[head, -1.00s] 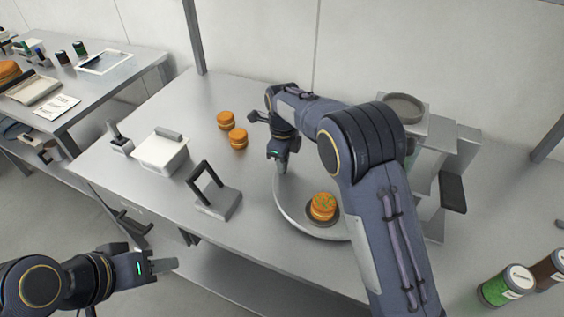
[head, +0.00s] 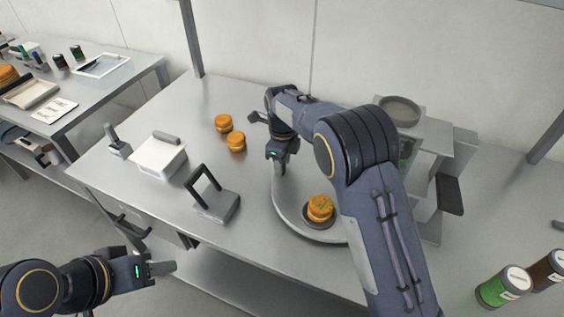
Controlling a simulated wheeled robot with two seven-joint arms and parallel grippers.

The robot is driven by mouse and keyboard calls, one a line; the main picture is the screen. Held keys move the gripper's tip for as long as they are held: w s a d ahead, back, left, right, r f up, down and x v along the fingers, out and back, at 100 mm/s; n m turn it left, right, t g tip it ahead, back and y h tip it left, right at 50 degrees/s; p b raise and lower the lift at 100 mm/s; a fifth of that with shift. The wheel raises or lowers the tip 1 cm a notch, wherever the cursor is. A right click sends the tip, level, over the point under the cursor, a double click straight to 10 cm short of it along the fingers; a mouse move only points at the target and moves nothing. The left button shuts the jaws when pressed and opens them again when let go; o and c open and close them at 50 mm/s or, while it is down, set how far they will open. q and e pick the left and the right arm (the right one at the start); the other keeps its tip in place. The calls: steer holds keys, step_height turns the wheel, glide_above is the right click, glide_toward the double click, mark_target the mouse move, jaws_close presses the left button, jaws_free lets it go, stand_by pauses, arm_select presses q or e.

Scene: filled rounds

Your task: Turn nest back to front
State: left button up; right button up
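A round grey turntable (head: 291,218) stands near the front of the table, partly hidden behind my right arm. A dark round nest (head: 306,222) on it, towards the front, holds an orange filled round (head: 320,207) with green bits on top. My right gripper (head: 279,170) points down at the turntable's back left edge, apart from the filled round. I cannot tell whether its fingers touch the turntable or are open. My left gripper (head: 162,268) is low in front of the table, away from everything, its fingers seen too edge-on to judge.
Two plain orange rounds (head: 236,141) sit on the table left of my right gripper. A black-handled grey tool (head: 213,196), a white lidded box (head: 158,155) and a grey stand (head: 437,175) are nearby.

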steer(key=shift+s+a, duration=0.1)
step_height(320, 180, up, 8)
steer(key=shift+f+b, duration=0.1)
steer(key=shift+b, duration=0.4)
steer(key=shift+s, duration=0.1)
stand_by(0.3)
